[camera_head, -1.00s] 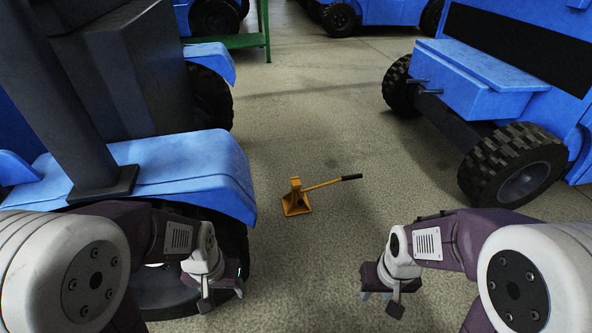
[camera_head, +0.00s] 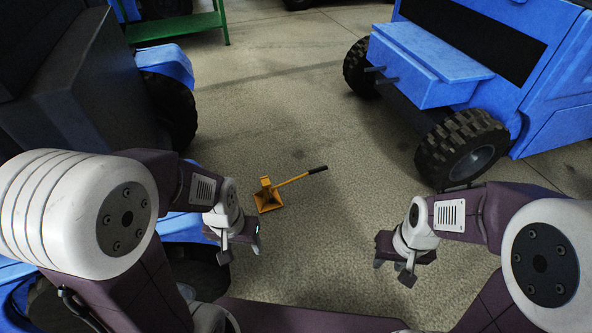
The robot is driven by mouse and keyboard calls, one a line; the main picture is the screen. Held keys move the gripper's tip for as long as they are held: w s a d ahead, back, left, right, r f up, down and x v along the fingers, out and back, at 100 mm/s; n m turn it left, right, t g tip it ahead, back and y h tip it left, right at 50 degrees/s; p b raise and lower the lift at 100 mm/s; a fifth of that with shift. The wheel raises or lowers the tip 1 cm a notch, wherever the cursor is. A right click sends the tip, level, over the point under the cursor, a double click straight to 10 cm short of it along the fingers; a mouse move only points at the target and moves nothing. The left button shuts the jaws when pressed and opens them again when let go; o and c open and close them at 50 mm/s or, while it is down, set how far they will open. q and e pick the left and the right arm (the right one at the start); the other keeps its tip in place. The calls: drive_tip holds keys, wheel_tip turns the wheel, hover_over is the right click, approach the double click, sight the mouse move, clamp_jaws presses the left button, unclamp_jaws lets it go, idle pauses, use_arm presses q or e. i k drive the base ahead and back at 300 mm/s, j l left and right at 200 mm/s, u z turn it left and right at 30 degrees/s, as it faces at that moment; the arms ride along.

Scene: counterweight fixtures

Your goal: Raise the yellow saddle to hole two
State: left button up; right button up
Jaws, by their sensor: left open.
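A small yellow jack stand (camera_head: 268,198) stands upright on the floor near the middle of the head view. It has a flared base, a short upright post with the yellow saddle (camera_head: 266,181) at its top, and a yellow lever with a black grip (camera_head: 318,169) pointing up and right. The holes are too small to make out. My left gripper (camera_head: 239,254) is open and empty, nearer to me and slightly left of the stand, apart from it. My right gripper (camera_head: 392,270) looks open and empty, to the right and nearer than the stand.
A blue machine with black wheels (camera_head: 462,152) stands at the right. Another blue and dark machine (camera_head: 78,110) fills the left side, close to my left arm. A green-framed table (camera_head: 178,27) is at the back left.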

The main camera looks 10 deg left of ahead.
sight(265, 180)
drive_tip(key=i+l, duration=0.1)
drive_tip(key=i, duration=0.3)
drive_tip(key=i+l+u, duration=0.1)
drive_tip(key=i, duration=0.3)
drive_tip(key=i+j+z, duration=0.2)
drive_tip(key=i+l, duration=0.05)
